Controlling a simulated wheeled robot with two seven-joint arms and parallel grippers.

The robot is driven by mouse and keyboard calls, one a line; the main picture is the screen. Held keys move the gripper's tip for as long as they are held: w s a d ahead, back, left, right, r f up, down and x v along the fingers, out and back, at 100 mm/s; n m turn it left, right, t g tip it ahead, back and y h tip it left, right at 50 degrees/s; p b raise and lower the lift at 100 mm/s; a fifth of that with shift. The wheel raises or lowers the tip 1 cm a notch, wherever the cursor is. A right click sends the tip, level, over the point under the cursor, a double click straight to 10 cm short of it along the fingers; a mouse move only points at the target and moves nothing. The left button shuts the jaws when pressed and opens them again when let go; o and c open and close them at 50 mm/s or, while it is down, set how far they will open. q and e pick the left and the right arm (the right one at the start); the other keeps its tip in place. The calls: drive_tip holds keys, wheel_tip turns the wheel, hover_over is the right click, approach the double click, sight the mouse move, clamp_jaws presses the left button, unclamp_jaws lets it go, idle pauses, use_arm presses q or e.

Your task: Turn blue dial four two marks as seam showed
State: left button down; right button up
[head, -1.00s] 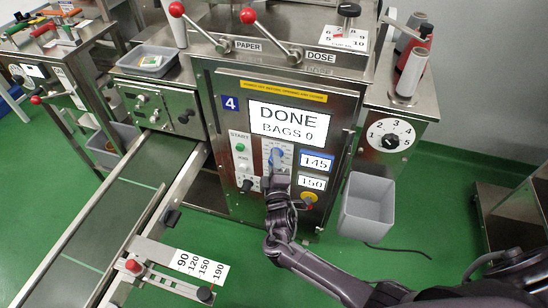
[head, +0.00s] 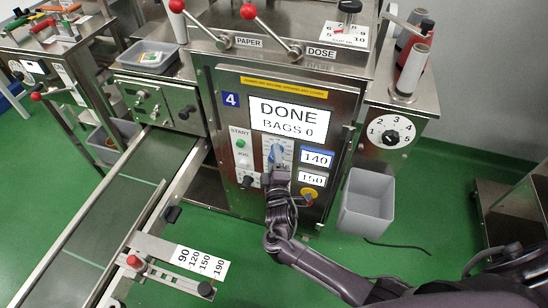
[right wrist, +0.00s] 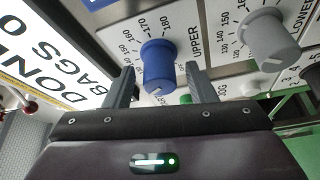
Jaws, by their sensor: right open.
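The blue dial (head: 277,154) sits on the front panel of the machine marked 4 (head: 231,99). In the right wrist view the blue dial (right wrist: 158,68) stands by the word UPPER, with a white pointer line and a printed scale around it. My right gripper (right wrist: 160,76) is open, one finger on each side of the dial, with gaps to both. In the head view my right gripper (head: 278,176) is just below the dial. The readout beside the dial (head: 317,158) shows 140. My left gripper is not in view.
A grey dial (right wrist: 258,38) marked LOWER is close to my right finger. The lower readout (head: 312,179) shows 150. The screen (head: 289,118) reads DONE, BAGS 0. A yellow-ringed knob (head: 308,195) and a grey bin (head: 367,202) are to the right.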

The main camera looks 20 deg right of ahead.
drive_tip(key=v, duration=0.7)
drive_tip(key=shift+s, duration=0.3)
drive_tip(key=shift+a, duration=0.1)
drive_tip(key=s+d+f+m+g+y, duration=0.1)
drive_tip(key=s+d+f+m+g, duration=0.15)
drive_tip(key=s+f, duration=0.45)
drive_tip(key=s+d+f+m+g+p, duration=0.1)
drive_tip(key=s+f+g, duration=0.25)
drive_tip(key=f, duration=0.75)
drive_tip(key=s+d+f+m+g+y, duration=0.15)
drive_tip(key=s+f+g, duration=0.3)
drive_tip(key=f, duration=0.45)
drive_tip(key=s+d+f+m+g, duration=0.1)
drive_tip(key=s+f, duration=0.4)
drive_tip(key=s, duration=0.8)
drive_tip(key=s+d+f+m+g+y, duration=0.1)
drive_tip(key=s+f+m+g, duration=0.3)
drive_tip(key=s, duration=1)
wheel_tip(320, 180, down, 3)
drive_tip(key=shift+s+r+g+p, duration=0.2)
drive_tip(key=shift+g+p, duration=0.1)
drive_tip(key=shift+g, duration=0.85)
